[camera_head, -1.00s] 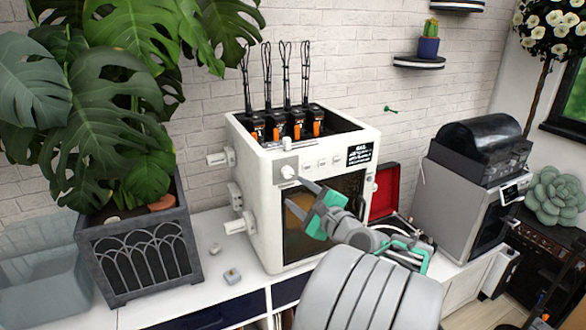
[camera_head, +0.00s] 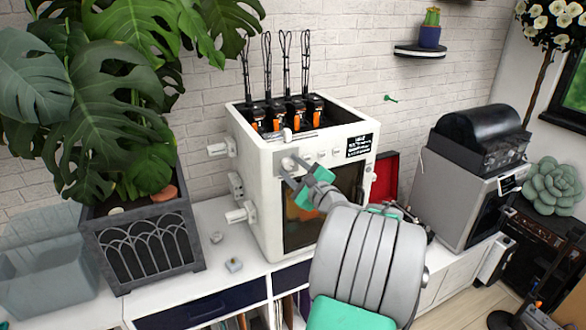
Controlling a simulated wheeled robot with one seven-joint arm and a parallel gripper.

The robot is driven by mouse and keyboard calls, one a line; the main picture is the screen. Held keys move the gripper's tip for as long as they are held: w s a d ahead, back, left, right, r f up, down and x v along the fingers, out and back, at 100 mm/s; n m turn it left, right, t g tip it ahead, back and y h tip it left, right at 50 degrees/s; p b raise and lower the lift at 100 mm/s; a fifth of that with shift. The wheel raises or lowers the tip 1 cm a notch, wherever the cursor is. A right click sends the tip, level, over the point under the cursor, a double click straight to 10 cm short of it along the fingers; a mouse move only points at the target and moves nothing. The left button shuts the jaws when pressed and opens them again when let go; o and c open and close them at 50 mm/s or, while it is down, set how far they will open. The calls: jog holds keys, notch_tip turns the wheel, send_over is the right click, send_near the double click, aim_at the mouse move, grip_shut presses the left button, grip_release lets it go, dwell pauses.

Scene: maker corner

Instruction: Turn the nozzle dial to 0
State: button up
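The white printer-like machine (camera_head: 262,222) stands on the counter with a grey panel at the upper left of its front. A round pale dial (camera_head: 288,163) sits on that panel; its markings are too small to read. The green finger pads and my arm cover part of the machine's front window. A dark label (camera_head: 359,145) with white text is at the upper right of the front.
Several smaller knobs sit right of the panel. White spools or knobs (camera_head: 240,213) stick out from the machine's left side. A potted plant (camera_head: 145,250) stands left, a grey machine (camera_head: 455,190) right, and a red open case (camera_head: 384,175) behind. Small items (camera_head: 233,264) lie on the white counter.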

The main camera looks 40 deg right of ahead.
grip_shut()
dwell(0.5)
jog(key=n+b, duration=0.5)
jog(key=shift+f, duration=0.25)
jog(key=n+b, duration=0.5)
jog(key=b, duration=0.1)
jog(key=shift+a+f+n+g+b, duration=0.1)
jog(key=shift+n+g+b, duration=0.2)
jog(key=shift+g+b, duration=0.1)
jog(key=n+b, duration=0.4)
jog(key=b, duration=0.1)
jog(key=shift+h+b, duration=0.3)
jog(key=shift+b, duration=0.1)
jog(key=n+b, duration=0.3)
jog(key=b, duration=0.1)
jog(key=shift+g+h+b, duration=0.3)
jog(key=shift+b, duration=0.05)
jog(key=n+b, duration=0.3)
jog(key=b, duration=0.1)
jog(key=shift+n, duration=0.4)
jog(key=shift+r+n+h+b, duration=0.2)
jog(key=shift+n+h+b, duration=0.1)
jog(key=shift+n+b, duration=0.25)
